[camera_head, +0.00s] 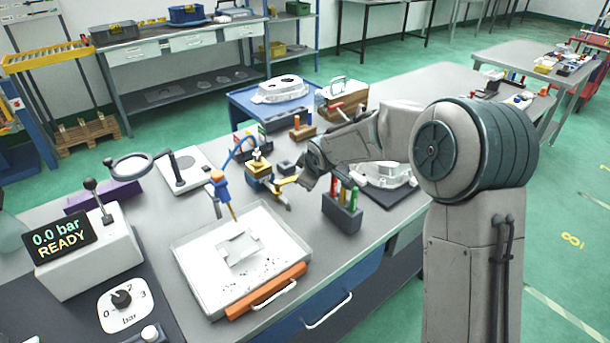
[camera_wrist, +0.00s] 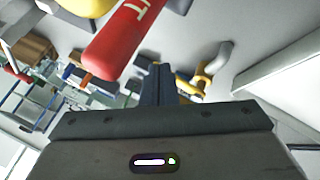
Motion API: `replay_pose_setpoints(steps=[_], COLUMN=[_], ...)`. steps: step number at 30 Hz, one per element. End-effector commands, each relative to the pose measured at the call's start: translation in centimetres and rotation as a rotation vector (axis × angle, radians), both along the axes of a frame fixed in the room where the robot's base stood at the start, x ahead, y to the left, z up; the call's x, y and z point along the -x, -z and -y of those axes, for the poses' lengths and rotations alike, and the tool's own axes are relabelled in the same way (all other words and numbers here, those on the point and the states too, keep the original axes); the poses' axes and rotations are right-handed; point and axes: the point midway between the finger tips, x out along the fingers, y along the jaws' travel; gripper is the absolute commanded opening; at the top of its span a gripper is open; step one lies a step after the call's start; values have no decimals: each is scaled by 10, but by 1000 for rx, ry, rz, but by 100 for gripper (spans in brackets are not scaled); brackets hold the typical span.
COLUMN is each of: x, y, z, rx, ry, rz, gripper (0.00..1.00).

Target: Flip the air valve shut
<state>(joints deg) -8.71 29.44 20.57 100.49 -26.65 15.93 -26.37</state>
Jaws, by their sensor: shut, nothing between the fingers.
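The air valve appears to be the small brass-yellow fitting (camera_head: 258,167) with a blue hose, standing on the bench. A yellow lever-like piece (camera_head: 284,182) sticks out beside it toward my gripper (camera_head: 303,180). In the wrist view, my dark fingers (camera_wrist: 158,84) are shut together and empty. A bent yellow piece (camera_wrist: 196,86), probably the lever, is just right of the fingertips there. I cannot tell whether the fingers touch it. My wrist partly hides the area behind the fitting. The display (camera_head: 62,240) reads 0.0 bar, READY.
A dark block with coloured pens (camera_head: 342,212) stands close below my gripper. A red cylinder (camera_wrist: 122,42) is near the fingers in the wrist view. A white tray (camera_head: 186,262) lies in front, with a blue-orange nozzle (camera_head: 219,185) above it. A casting (camera_head: 385,180) lies right.

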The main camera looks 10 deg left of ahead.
Motion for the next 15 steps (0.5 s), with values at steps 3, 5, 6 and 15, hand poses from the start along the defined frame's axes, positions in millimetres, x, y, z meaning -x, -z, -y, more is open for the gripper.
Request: replay_pose_setpoints(steps=[3,5,6,15], x=[3,5,6,10], y=[-22,-29,-33,-56], z=[8,12,15,29], rx=[0,0,0,0], ry=[-3,-5,-6,-15], rz=[-2,-2,-2,-1], gripper=[0,0,0,0])
